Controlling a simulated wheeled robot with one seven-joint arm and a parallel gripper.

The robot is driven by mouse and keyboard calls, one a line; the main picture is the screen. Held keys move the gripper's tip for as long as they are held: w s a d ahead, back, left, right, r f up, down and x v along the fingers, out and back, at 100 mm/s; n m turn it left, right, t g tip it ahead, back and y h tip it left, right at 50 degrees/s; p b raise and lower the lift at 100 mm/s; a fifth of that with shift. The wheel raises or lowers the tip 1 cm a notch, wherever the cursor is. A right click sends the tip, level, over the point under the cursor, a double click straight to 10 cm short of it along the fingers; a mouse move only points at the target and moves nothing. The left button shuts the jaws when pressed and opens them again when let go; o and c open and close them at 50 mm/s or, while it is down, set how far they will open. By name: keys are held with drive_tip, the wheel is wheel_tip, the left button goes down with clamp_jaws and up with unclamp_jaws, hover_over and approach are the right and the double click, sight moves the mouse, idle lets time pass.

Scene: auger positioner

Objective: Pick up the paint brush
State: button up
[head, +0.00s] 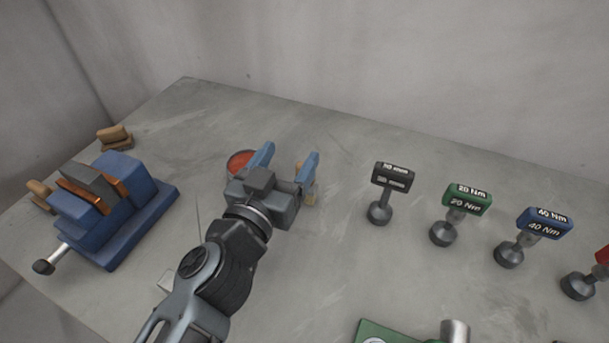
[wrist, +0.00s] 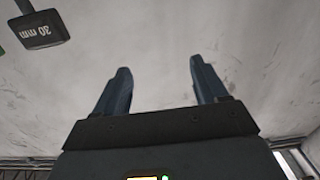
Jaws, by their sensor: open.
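My gripper (head: 288,164) is open over the middle of the grey table, its two blue fingers spread apart. In the wrist view the open fingers (wrist: 160,82) have only bare grey surface between them. A round container with orange-red contents (head: 239,160) stands just left of the left finger, partly covered by my gripper. No brush shows clearly in the wrist view.
A blue vise (head: 125,215) stands at left, with small wooden pieces (head: 114,137) behind it. Upright labelled tools stand at right: the dark 30 mm one (head: 392,177), green 20 Nm (head: 467,199) and blue 40 Nm (head: 545,222). A green item (head: 385,333) lies in front.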

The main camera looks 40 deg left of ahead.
drive_tip(key=shift+m, duration=0.4)
drive_tip(key=f+b, duration=0.5)
drive_tip(key=w+f+b, duration=0.1)
drive_tip(key=f+b, duration=0.1)
drive_tip(key=f, duration=0.1)
drive_tip(key=shift+w+b, duration=0.1)
drive_tip(key=shift+b, duration=0.2)
drive_tip(key=shift+h, duration=0.4)
drive_tip(key=b+x, duration=0.3)
drive_tip(key=x, duration=0.3)
drive_tip(key=shift+w+r, duration=0.15)
drive_tip(key=shift+w, duration=0.15)
drive_tip(key=shift+w+a+r, duration=0.15)
drive_tip(key=shift+w+r, duration=0.05)
drive_tip(key=shift+w, duration=0.15)
drive_tip(key=shift+c, duration=0.3)
drive_tip(key=c, duration=1)
drive_tip(key=shift+r, duration=0.1)
